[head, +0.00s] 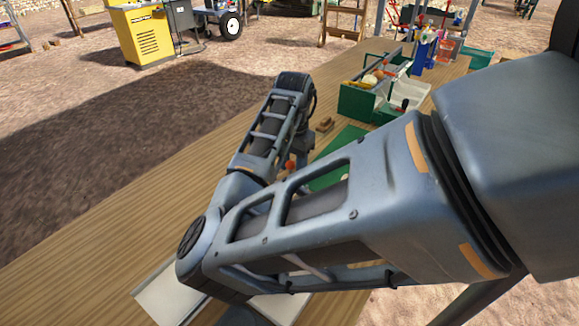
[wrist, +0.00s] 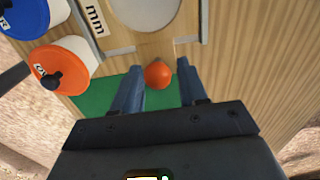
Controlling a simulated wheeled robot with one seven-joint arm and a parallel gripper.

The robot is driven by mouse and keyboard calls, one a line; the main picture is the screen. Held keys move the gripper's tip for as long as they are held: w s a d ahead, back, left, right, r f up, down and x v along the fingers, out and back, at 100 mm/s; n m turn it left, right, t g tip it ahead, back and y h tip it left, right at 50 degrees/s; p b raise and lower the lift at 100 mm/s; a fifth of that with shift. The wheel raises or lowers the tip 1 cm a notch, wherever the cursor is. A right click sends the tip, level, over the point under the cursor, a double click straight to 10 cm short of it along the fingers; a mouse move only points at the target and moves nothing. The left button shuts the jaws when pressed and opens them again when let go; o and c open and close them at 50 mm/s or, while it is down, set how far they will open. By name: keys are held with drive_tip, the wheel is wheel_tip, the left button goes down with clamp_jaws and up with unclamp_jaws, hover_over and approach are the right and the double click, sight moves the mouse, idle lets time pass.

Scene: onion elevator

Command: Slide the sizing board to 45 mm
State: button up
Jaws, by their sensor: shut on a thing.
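In the wrist view, my gripper (wrist: 158,80) has one finger on each side of an orange ball-shaped knob (wrist: 158,74) and is shut on it. The knob sits at the near edge of the wooden sizing board (wrist: 152,50). A pale round opening (wrist: 145,10) shows beyond it, cut off by the top of the picture. A white label (wrist: 95,18) reads "mm"; its number is out of view. In the head view the orange knob (head: 290,165) is small, and my arm hides most of the board and gripper.
Orange-lidded (wrist: 60,65) and blue-lidded (wrist: 22,15) jars stand close on the left in the wrist view. A green mat (wrist: 98,96) lies under the fingers. In the head view, a green crate (head: 360,102) stands farther back. The table's left side (head: 95,235) is clear.

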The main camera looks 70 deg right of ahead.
drive_tip(key=shift+d, duration=0.15)
drive_tip(key=o, duration=1.2)
drive_tip(key=shift+o, duration=0.2)
drive_tip(key=shift+r, duration=3)
